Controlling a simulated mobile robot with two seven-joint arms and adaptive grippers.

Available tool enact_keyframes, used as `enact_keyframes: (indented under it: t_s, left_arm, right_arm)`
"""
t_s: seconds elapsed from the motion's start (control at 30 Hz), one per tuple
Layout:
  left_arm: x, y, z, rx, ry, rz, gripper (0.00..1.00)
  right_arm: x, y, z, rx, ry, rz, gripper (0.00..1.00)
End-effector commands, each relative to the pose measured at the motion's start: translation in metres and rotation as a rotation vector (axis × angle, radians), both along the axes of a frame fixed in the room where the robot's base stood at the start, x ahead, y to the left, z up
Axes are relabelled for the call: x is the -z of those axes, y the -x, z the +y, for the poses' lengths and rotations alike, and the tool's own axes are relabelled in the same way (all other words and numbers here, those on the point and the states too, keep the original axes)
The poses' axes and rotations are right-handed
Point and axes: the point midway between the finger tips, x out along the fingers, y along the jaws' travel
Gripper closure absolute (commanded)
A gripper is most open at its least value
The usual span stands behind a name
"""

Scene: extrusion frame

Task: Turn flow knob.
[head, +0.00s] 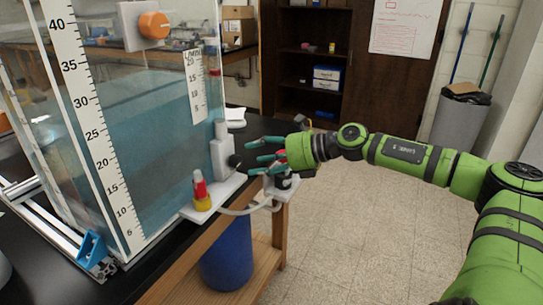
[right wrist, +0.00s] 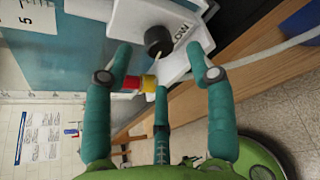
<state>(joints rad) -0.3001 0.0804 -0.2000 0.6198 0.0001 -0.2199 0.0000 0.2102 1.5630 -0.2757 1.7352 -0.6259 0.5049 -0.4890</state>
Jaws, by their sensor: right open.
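The flow knob (head: 234,160) is a small black knob on a white box (head: 221,152) at the tank's lower right edge. In the right wrist view the flow knob (right wrist: 158,40) shows near the top, with a pale pointer mark and partly readable lettering, "LOW", beside it. My right gripper (head: 258,158) is open, its teal fingers pointing left at the knob from a short way off. In the right wrist view the gripper's (right wrist: 158,62) outer fingers lie either side of and below the knob, with no visible contact. My left gripper is not in view.
A water tank (head: 150,130) with ruler scales stands on the black bench. An orange knob (head: 154,25) is higher on it. A red and yellow fitting (head: 201,192) and a white hose (head: 238,211) sit near the box. A blue barrel (head: 228,255) stands below.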

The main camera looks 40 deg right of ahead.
Motion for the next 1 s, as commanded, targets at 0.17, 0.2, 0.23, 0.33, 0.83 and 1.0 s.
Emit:
enact_keyframes:
  t_s: [0.17,0.2,0.23,0.33,0.83,1.0]
  left_arm:
    - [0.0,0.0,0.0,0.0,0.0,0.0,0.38]
    - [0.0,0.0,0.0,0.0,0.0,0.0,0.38]
    - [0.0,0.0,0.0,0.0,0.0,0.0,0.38]
    - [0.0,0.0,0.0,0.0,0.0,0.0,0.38]
    - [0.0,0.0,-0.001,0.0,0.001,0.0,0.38]
    - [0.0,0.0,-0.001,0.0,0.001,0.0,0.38]
  right_arm:
    - [-0.004,0.007,-0.003,-0.002,0.009,0.005,0.44]
    - [-0.005,0.01,-0.004,-0.006,0.009,0.005,0.44]
    - [-0.006,0.011,-0.005,-0.007,0.008,0.005,0.44]
    - [-0.008,0.016,-0.008,-0.008,0.008,0.005,0.44]
    - [-0.011,0.023,-0.016,0.004,0.003,0.001,0.44]
    - [-0.011,0.023,-0.016,0.003,0.003,0.002,0.44]
